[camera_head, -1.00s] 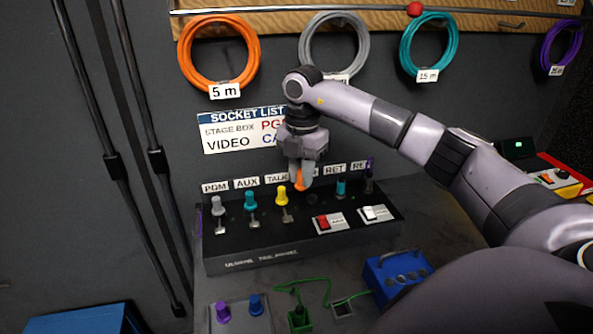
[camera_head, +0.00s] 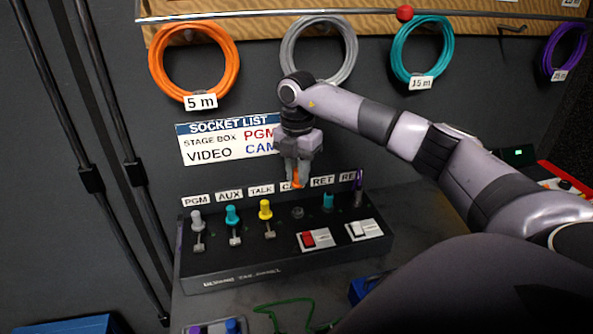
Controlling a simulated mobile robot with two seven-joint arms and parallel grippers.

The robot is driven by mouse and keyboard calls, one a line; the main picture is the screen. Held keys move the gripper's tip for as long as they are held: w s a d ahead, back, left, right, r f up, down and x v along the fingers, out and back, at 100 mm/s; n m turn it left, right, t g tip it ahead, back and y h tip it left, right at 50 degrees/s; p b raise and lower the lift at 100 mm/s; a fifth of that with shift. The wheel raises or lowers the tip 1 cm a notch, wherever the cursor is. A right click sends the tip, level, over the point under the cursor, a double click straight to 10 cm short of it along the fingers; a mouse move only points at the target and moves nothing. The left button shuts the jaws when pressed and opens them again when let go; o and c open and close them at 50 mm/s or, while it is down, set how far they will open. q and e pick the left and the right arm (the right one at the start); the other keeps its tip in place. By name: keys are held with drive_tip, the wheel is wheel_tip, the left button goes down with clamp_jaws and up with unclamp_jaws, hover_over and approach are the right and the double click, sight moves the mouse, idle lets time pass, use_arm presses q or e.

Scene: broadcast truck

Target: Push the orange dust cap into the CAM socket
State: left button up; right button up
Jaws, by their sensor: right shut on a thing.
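The orange dust cap (camera_head: 295,179) is between the fingers of my right gripper (camera_head: 298,176), which is shut on it. The gripper points down and holds the cap above the black panel (camera_head: 230,272), in front of the label row. The CAM socket (camera_head: 297,212) is the dark, uncapped round socket just below the cap; its label (camera_head: 290,185) is partly hidden by the gripper. The cap and socket look apart. My left gripper is not in view.
Grey (camera_head: 196,220), teal (camera_head: 232,215) and yellow (camera_head: 265,209) caps stand left of the socket. Another teal cap (camera_head: 328,202) and a purple-topped one stand right. A green cable (camera_head: 290,306) lies below.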

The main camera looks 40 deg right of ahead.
idle(0.3)
drive_tip(key=shift+f+b, duration=1.4)
drive_tip(key=shift+f, duration=1.5)
drive_tip(key=shift+p, duration=0.8)
drive_tip(key=shift+f+b, duration=0.65)
drive_tip(key=shift+f, duration=0.55)
drive_tip(key=o, duration=0.8)
drive_tip(key=shift+r, duration=0.1)
drive_tip(key=shift+r+b, duration=0.35)
drive_tip(key=shift+r, duration=3.2)
